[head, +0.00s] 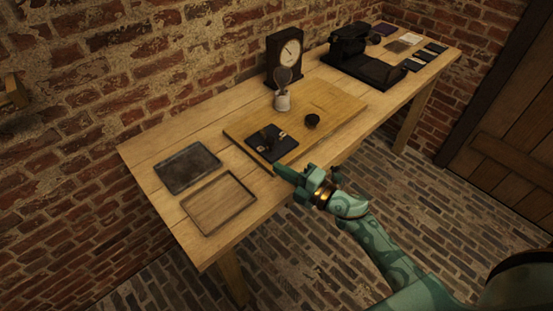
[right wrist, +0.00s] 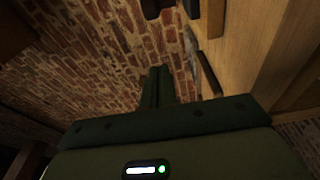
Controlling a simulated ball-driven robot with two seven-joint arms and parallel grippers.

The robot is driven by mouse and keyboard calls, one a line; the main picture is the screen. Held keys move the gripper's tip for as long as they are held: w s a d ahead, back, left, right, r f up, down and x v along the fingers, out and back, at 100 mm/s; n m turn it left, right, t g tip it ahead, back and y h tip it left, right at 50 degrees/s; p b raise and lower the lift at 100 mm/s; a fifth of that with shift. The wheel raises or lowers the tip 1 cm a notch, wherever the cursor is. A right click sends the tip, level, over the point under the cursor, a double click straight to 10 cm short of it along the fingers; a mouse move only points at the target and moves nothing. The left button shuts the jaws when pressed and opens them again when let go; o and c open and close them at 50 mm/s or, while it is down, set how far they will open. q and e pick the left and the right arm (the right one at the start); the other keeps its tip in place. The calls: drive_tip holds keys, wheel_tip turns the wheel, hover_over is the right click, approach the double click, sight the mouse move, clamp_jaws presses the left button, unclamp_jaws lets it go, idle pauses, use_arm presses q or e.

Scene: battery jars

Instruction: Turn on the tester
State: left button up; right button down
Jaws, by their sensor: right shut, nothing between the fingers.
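A black square device (head: 265,146) with small metal parts on top lies on a wooden board (head: 325,95) on the table; it looks like the tester, but I cannot read any marking or tell its state. My right gripper (head: 280,170) is shut and empty, at the front edge of the table just before the device, apart from it as far as I can tell. In the right wrist view its closed fingers (right wrist: 157,85) point toward the brick wall. My left gripper is not in view.
A small jar (head: 282,102) and a round black knob-like piece (head: 312,121) stand on the board. A clock (head: 285,56) stands behind. A dark tray (head: 187,168) and wooden tray (head: 219,203) lie left. A black machine (head: 363,62) stands right.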

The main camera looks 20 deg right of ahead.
drive_tip(key=b+x, duration=0.1)
drive_tip(key=x, duration=0.7)
drive_tip(key=shift+w+a, duration=0.2)
drive_tip(key=shift+w, duration=0.05)
drive_tip(key=d, duration=0.1)
drive_tip(key=w+d+b, duration=0.1)
drive_tip(key=d, duration=0.1)
drive_tip(key=shift+f, duration=0.15)
drive_tip(key=shift+d, duration=0.4)
drive_tip(key=shift+d, duration=0.15)
drive_tip(key=shift+d+n+g+y+b, duration=0.2)
drive_tip(key=shift+n+g+y+b, duration=0.15)
drive_tip(key=shift+y, duration=0.25)
